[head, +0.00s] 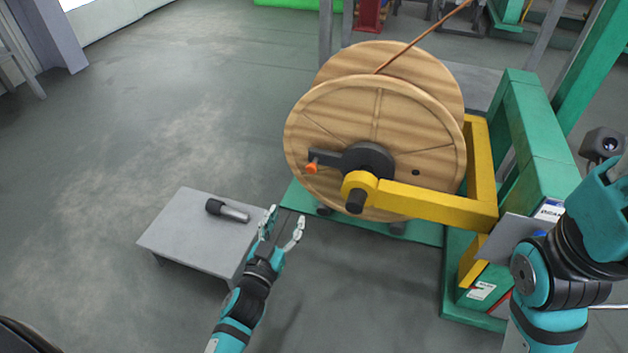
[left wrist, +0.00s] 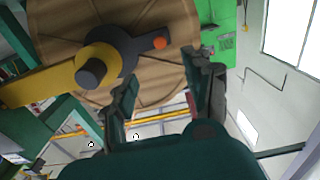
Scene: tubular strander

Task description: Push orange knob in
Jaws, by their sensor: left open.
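The orange knob (head: 312,168) sits at the left end of a dark bar on the hub of a large wooden spool (head: 400,110). It also shows in the left wrist view (left wrist: 160,43), at the end of the dark bar, above and between my fingers. My left gripper (head: 284,220) is open and empty, below and left of the knob and apart from it. In the left wrist view its two fingers (left wrist: 160,68) point up toward the spool. My right arm shows at the right edge of the head view, but its fingers are not visible.
A yellow arm (head: 430,200) with a dark-tipped round end stands in front of the spool, right of the knob. A grey low table (head: 190,245) holds a dark and grey handheld tool (head: 228,210). A green frame (head: 535,140) stands at right. The floor at left is clear.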

